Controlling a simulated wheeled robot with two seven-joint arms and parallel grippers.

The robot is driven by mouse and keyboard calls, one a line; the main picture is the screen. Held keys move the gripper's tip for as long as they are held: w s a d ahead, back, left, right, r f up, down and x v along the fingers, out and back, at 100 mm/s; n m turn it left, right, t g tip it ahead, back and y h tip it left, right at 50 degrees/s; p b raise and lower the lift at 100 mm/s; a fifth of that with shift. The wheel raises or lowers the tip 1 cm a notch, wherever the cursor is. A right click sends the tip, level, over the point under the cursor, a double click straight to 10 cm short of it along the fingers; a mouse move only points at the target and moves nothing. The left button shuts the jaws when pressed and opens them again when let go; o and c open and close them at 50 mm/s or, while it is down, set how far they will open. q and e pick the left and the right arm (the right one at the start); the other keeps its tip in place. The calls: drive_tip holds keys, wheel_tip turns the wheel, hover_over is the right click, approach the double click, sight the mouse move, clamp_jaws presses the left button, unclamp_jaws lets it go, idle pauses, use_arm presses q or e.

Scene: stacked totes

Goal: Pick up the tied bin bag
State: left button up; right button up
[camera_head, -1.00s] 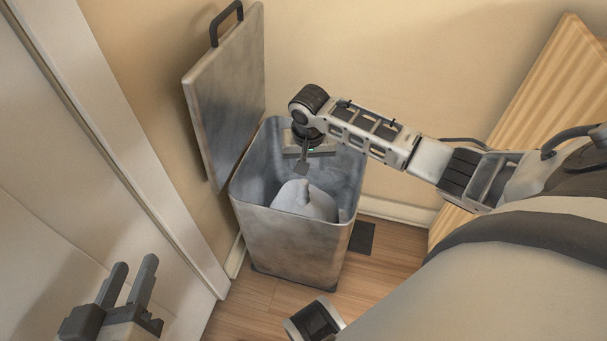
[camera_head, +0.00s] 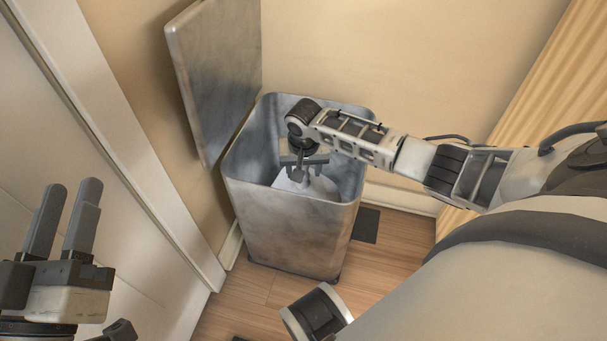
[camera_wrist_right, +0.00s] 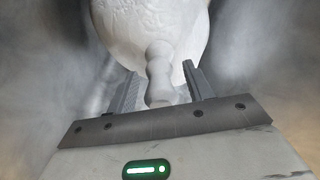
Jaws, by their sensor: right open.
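The white tied bin bag (camera_head: 322,188) sits inside the open metal bin (camera_head: 290,232), partly hidden by my right gripper and the bin's front wall. In the right wrist view the bag (camera_wrist_right: 150,28) is round, with a narrow tied neck (camera_wrist_right: 158,78) pointing toward the gripper. My right gripper (camera_head: 305,172) reaches down into the bin. Its open fingers (camera_wrist_right: 160,74) stand on either side of the neck, with gaps showing on both sides. My left gripper (camera_head: 73,190) is open and empty at the lower left, away from the bin.
The bin's lid (camera_head: 215,75) stands raised at the back left, close to the wall. A white door or panel (camera_head: 110,130) is on the left. A wooden slatted piece (camera_head: 535,90) leans at the right. The bin walls closely surround my right gripper.

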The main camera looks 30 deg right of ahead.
clamp_jaws()
idle(1.4)
drive_tip(key=shift+w+r, duration=0.1)
